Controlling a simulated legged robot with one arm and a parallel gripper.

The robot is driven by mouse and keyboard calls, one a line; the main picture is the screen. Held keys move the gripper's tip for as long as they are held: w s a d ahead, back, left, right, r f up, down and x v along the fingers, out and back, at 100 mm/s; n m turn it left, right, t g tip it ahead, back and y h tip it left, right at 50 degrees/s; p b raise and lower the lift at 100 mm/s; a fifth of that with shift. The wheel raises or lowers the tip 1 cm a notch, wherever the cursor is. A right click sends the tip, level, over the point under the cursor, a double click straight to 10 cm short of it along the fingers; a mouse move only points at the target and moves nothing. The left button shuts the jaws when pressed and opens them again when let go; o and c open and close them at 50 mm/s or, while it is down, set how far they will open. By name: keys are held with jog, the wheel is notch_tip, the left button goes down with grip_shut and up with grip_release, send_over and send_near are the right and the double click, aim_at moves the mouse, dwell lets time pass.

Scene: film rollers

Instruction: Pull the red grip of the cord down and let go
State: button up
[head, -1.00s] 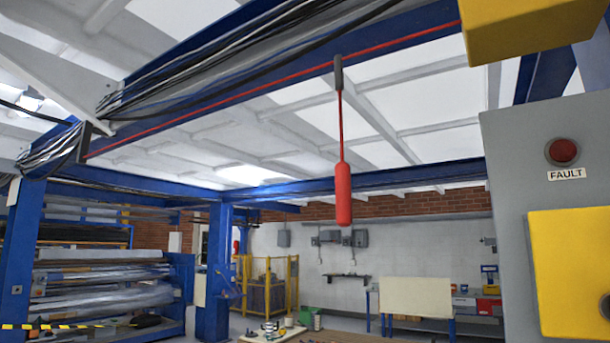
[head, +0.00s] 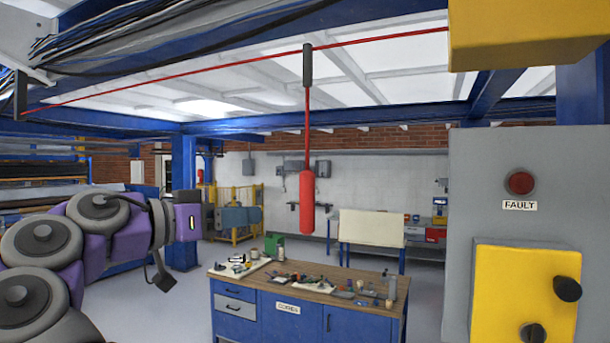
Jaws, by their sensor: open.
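The red grip (head: 307,203) is a long cylinder hanging upright at the lower end of a thin red cord (head: 308,128). The cord drops from a dark holder (head: 307,65) on a red line strung along the ceiling. My gripper (head: 180,256) is at the left, with a purple upper part and a dark jaw hanging down from it. It is open and empty. It is left of the red grip and somewhat lower in the picture, clearly apart from it.
A grey cabinet (head: 485,160) with a red FAULT lamp (head: 519,183) and a yellow panel (head: 510,290) stands close at the right. A workbench (head: 270,311) with tools on top stands below the grip. The air around the grip looks free.

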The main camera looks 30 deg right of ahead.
aim_at(301, 197)
jog(key=shift+m, duration=0.7)
jog(key=x, duration=0.5)
jog(key=r+b+x, duration=0.1)
jog(key=x, duration=0.4)
jog(key=r+x, duration=0.1)
jog(key=x, duration=0.5)
jog(key=shift+w+r, duration=0.1)
jog(key=shift+r, duration=0.05)
jog(key=shift+a, duration=0.1)
grip_shut()
